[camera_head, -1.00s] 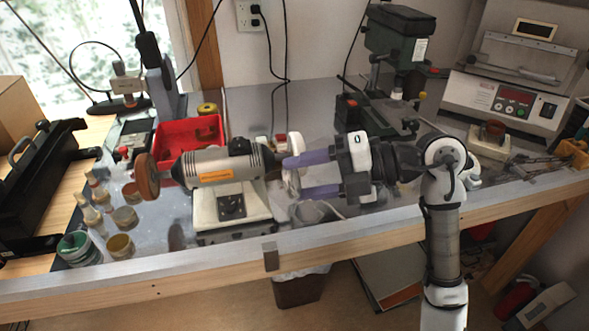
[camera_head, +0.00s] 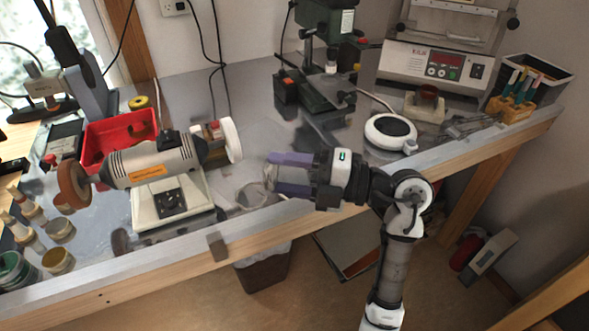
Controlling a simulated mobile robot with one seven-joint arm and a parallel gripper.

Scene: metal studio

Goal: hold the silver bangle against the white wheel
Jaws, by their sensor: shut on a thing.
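The bench polisher (camera_head: 155,165) has a silver body on a pale base. Its white wheel (camera_head: 232,140) is on the right end and a brown wheel (camera_head: 72,185) on the left end. My gripper (camera_head: 272,176) has purple fingers pointing left and lies right of the white wheel and a little lower in the picture. A gap shows between the bangle and the white wheel. The bangle's fine outline is hard to make out.
A red tray (camera_head: 118,132) lies behind the polisher. A drill press (camera_head: 325,60) and a grey machine with a red display (camera_head: 440,65) stand at the back. A round white device (camera_head: 390,133) sits right of my gripper. Jars (camera_head: 57,261) stand at the front left.

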